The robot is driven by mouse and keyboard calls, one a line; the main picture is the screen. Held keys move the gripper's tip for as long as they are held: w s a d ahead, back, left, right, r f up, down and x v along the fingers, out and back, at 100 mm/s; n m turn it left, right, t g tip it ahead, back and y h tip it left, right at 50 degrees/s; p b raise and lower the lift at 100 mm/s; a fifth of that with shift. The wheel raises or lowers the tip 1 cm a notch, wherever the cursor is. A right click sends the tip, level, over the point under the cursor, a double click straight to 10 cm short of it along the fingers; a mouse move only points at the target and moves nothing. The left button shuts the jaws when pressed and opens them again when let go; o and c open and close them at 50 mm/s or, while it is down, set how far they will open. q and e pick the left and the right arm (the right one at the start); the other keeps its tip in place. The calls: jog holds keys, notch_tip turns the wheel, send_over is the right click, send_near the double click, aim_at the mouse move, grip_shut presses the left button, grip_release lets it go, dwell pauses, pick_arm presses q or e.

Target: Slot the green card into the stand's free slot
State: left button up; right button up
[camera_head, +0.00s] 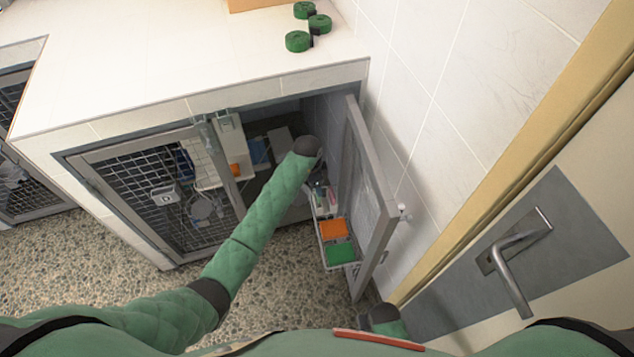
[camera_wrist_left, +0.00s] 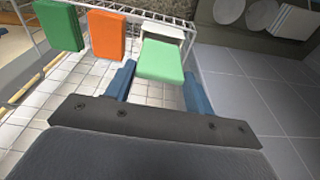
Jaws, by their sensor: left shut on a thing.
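A light green card (camera_wrist_left: 161,60) shows between the blue fingers of my left gripper (camera_wrist_left: 160,70) in the left wrist view, and the gripper is shut on it. A white piece (camera_wrist_left: 163,30) is just behind the card's far end. A white wire rack (camera_head: 321,246) hangs inside the open kennel door. It holds an orange card (camera_head: 333,230) and a darker green card (camera_head: 340,253). In the left wrist view, the orange card (camera_wrist_left: 106,36) and darker green card (camera_wrist_left: 58,25) are left of the held card. I cannot tell whether the held card touches the rack.
The open kennel door (camera_head: 371,185) stands close to the right of my left arm. A closed mesh door (camera_head: 160,195) is to the left. White plates (camera_wrist_left: 230,10) show at the top right of the wrist view. Green rolls (camera_head: 298,41) lie on the counter (camera_head: 150,60).

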pick_arm(q)
jog(key=shift+f, duration=0.1)
pick_arm(e)
jog(key=shift+a, duration=0.25)
jog(key=shift+d, duration=0.15)
pick_arm(q)
jog(key=shift+p, duration=0.35)
pick_arm(e)
jog(key=shift+d+r, duration=0.15)
jog(key=shift+r, duration=0.25)
dwell(0.3)
